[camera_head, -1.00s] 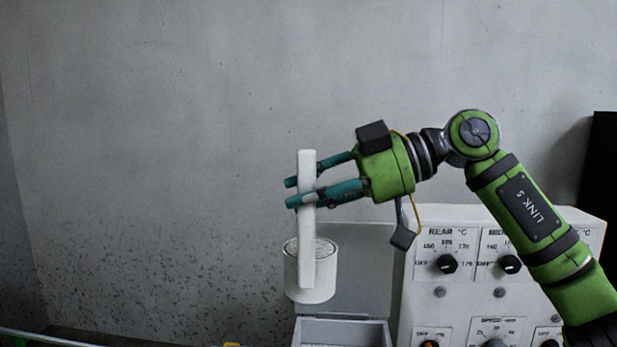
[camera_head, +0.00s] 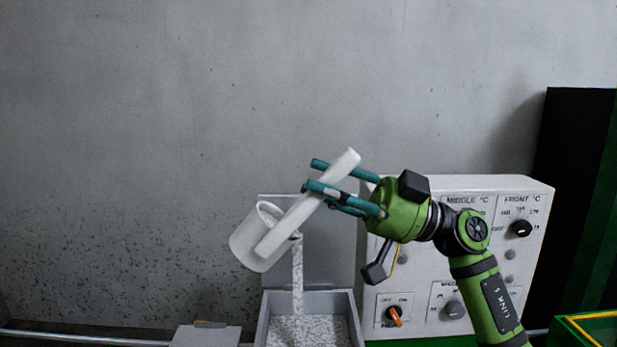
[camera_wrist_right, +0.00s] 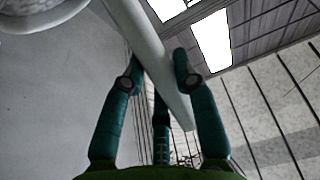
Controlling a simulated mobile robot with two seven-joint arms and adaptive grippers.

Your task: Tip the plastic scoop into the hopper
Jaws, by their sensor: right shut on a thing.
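My right gripper (camera_head: 328,178) is shut on the handle of the white plastic scoop (camera_head: 259,240). The handle also shows between the fingers in the right wrist view (camera_wrist_right: 160,60). The scoop is tilted, its cup at the lower left and its mouth toward the right. A stream of white and grey granules (camera_head: 297,275) falls from the mouth into the grey hopper (camera_head: 358,318) below. Granules cover the visible inside of the hopper. How much is left in the cup is hidden. My left gripper is not in view.
The hopper's raised grey lid (camera_head: 335,270) is behind the stream. A green-edged bin (camera_head: 590,325) is at the lower right. The wall area at left is clear.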

